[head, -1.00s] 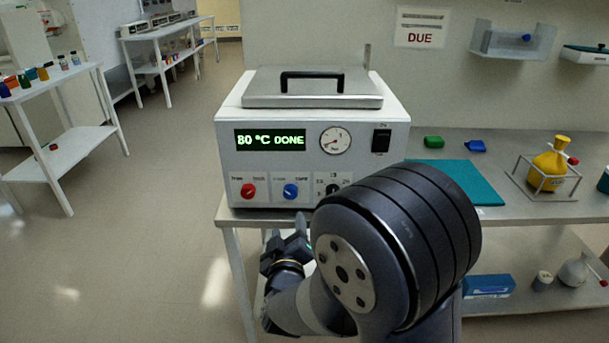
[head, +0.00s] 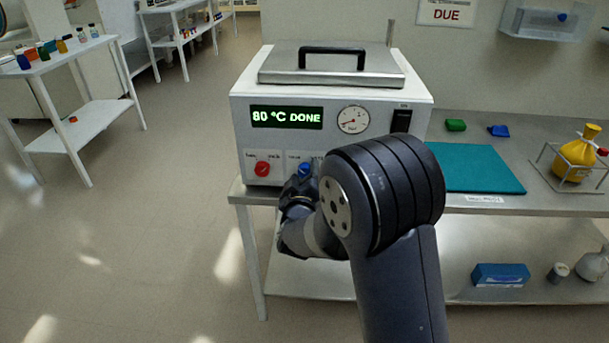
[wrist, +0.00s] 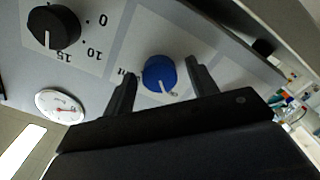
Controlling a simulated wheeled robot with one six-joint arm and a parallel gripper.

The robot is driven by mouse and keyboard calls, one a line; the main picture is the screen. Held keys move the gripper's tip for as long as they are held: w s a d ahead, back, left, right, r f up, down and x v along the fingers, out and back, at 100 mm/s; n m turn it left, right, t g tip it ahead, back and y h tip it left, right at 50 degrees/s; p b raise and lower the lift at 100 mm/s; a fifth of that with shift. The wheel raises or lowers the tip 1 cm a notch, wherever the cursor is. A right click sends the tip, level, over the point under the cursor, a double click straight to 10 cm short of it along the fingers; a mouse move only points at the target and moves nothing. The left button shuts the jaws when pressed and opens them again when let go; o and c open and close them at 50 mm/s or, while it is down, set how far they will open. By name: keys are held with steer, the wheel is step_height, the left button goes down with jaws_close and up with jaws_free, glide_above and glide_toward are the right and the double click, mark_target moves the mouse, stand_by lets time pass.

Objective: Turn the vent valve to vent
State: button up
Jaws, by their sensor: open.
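My gripper (head: 300,187) is in front of the blue knob. In the wrist view the blue knob (wrist: 159,74), with a white pointer mark, lies between the two open fingers of my gripper (wrist: 161,68). I cannot tell whether either finger touches it.
A teal mat (head: 475,168), green and blue small items, and a yellow flask (head: 578,158) in a rack are to the right. Floor at left is clear.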

steer(key=shift+c, duration=0.2)
steer(key=c, duration=0.9)
steer(key=shift+b, duration=0.3)
steer(key=m+b, duration=0.1)
steer(key=m, duration=0.1)
steer(key=m+b, duration=0.1)
steer(key=b, duration=0.1)
steer(key=shift+f+m, duration=0.2)
steer(key=shift+m, duration=0.2)
steer(key=m+b, duration=0.3)
steer(key=m, duration=0.1)
steer(key=shift+m+b, duration=0.3)
steer(key=shift+b, duration=0.05)
steer(key=m+b, duration=0.4)
steer(key=m, duration=0.1)
steer(key=shift+r+m+b, duration=0.15)
steer(key=shift+m+b, duration=1)
steer(key=shift+m, duration=1.05)
